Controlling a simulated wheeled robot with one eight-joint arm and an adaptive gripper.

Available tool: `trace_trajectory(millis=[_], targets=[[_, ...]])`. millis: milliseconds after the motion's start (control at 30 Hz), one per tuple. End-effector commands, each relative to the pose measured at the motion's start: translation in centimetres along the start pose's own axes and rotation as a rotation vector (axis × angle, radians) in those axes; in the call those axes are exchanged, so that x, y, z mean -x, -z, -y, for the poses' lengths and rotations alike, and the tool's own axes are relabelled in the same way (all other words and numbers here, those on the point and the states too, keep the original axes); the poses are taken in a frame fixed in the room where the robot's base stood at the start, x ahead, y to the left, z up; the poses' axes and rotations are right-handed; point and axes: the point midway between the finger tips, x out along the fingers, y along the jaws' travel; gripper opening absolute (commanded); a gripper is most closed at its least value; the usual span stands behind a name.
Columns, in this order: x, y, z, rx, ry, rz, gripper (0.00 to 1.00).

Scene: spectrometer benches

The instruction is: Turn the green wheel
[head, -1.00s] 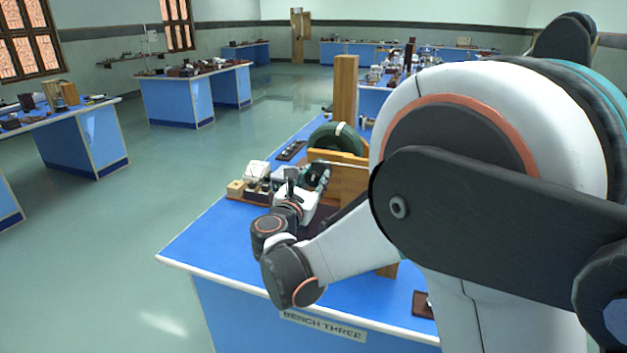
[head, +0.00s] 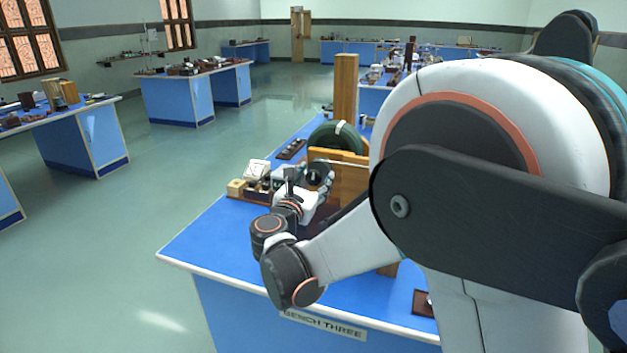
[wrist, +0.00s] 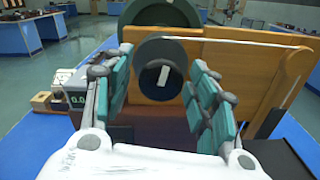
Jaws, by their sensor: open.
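A large dark green wheel (head: 337,138) with a pale stripe stands upright behind a wooden board (head: 340,175) on the near bench. In the wrist view the large wheel (wrist: 186,14) rises above the board's top edge. A smaller grey-green disc (wrist: 180,49) with a black hub and a white mark sits at the board's near face. My gripper (wrist: 162,66) is open, with its teal-padded fingers to the left and right of this disc. I see no clear contact. In the head view my gripper (head: 316,176) is small and partly hidden by its own links.
A small device with a green display (wrist: 77,101) and pale blocks (wrist: 42,101) stand left of my gripper. A wooden post (head: 345,88) rises behind the large wheel. A wooden side bracket (wrist: 285,80) stands at right. The bench's front left (head: 205,245) is clear.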

Motion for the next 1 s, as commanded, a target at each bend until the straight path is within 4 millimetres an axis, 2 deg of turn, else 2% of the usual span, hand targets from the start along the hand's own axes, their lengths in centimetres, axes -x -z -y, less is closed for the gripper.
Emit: trace_trajectory(millis=[167,400,600,800,1000], targets=[[2.1,0.0,-0.1,0.000,-0.003,0.000,0.53],[7.0,0.0,-0.1,0.000,-0.004,-0.001,0.53],[10.3,0.1,-0.1,0.000,-0.003,-0.001,0.53],[11.8,0.1,0.0,0.000,-0.001,-0.001,0.53],[11.9,0.1,0.0,0.000,0.000,-0.001,0.53]])
